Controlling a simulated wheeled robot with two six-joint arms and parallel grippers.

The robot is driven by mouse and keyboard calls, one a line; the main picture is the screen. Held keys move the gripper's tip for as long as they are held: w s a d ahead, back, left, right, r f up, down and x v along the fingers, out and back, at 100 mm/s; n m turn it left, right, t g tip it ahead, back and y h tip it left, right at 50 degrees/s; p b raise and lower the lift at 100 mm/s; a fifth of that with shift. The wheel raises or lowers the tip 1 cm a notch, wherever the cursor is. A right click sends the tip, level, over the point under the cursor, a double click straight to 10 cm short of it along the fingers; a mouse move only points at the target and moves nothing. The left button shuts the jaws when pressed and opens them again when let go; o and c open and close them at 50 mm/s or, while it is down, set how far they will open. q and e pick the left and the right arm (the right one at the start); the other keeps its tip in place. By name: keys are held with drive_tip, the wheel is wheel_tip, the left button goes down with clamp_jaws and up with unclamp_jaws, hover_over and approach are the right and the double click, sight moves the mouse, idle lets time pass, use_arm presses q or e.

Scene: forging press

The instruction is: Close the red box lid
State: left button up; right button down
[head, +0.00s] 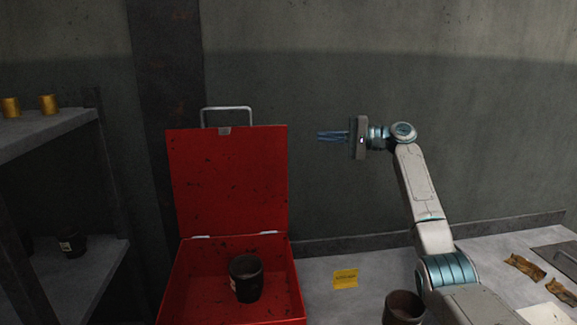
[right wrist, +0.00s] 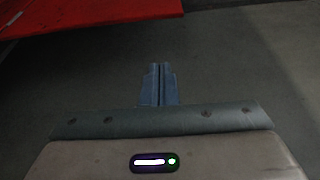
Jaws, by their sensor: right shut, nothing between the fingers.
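The red box (head: 230,309) stands on the table with its lid (head: 228,180) upright and open at the back. The lid has a metal handle (head: 226,109) on its top edge and hinges along its bottom edge. A dark cup (head: 246,279) sits inside the box. My right gripper (head: 320,136) is shut and empty, to the right of the lid near its upper edge and apart from it in the picture. In the right wrist view the shut fingers (right wrist: 159,84) show, with part of the red lid (right wrist: 80,22) at the upper left. My left gripper is not in view.
A dark cup (head: 403,307) stands on the table (head: 322,298) right of the box, near my right arm. A yellow note (head: 345,278) lies between them. A shelf (head: 78,272) with cups stands at the left. Brown scraps (head: 525,267) lie at the right.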

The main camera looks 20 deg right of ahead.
use_arm(q)
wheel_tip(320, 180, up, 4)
drive_tip(key=p, duration=0.5)
use_arm(e)
drive_tip(key=w+a+f, duration=0.1)
drive_tip(key=w+a, duration=0.1)
drive_tip(key=a, duration=0.7)
drive_tip(key=shift+w+a+f, duration=0.15)
drive_tip(key=shift+a+f, duration=0.05)
drive_tip(key=shift+f, duration=0.15)
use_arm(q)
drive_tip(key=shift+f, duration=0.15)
